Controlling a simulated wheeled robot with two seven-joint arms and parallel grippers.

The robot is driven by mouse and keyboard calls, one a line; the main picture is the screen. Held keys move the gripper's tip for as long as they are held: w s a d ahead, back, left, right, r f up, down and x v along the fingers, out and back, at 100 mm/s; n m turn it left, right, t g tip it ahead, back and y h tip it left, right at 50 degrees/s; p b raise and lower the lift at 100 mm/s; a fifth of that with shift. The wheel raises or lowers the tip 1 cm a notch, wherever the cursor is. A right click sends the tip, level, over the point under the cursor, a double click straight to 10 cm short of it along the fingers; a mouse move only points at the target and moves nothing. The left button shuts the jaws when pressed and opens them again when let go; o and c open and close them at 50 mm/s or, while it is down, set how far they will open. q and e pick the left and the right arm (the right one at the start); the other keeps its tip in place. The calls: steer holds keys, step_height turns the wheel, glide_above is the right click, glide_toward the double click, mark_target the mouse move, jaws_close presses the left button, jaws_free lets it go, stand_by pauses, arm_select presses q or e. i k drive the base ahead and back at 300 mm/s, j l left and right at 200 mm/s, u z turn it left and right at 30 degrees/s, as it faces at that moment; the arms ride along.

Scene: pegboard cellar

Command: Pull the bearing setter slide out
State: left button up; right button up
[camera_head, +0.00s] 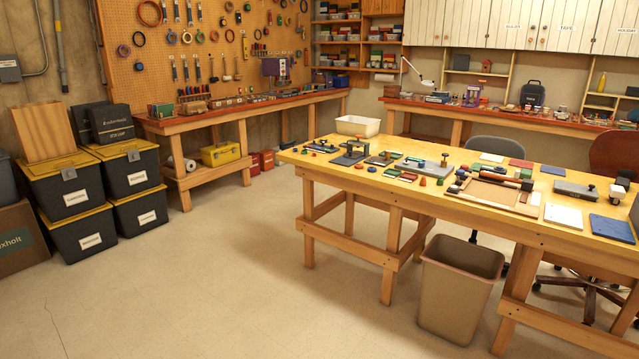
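Neither of my grippers is in view. Several small tools and fixtures lie on the yellow-topped wooden table (306,161) at the right. A dark fixture with an upright post (352,153) stands near its left end. A flat grey fixture (425,168) with small knobs lies right of it. A long grey block (577,190) lies farther right. I cannot tell which of these is the bearing setter, and its slide is too small to make out from here.
A beige waste bin (455,290) stands on the floor at the table's front. Black crates with yellow lids (62,165) are stacked at the left. A workbench (215,115) runs along the pegboard wall. Chairs (497,149) stand behind the table. The floor in front is clear.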

mark_target(355, 154)
steer(key=i+j, duration=0.1)
steer(key=i, duration=0.8)
steer(key=i+j, duration=0.1)
steer(key=i, duration=0.75)
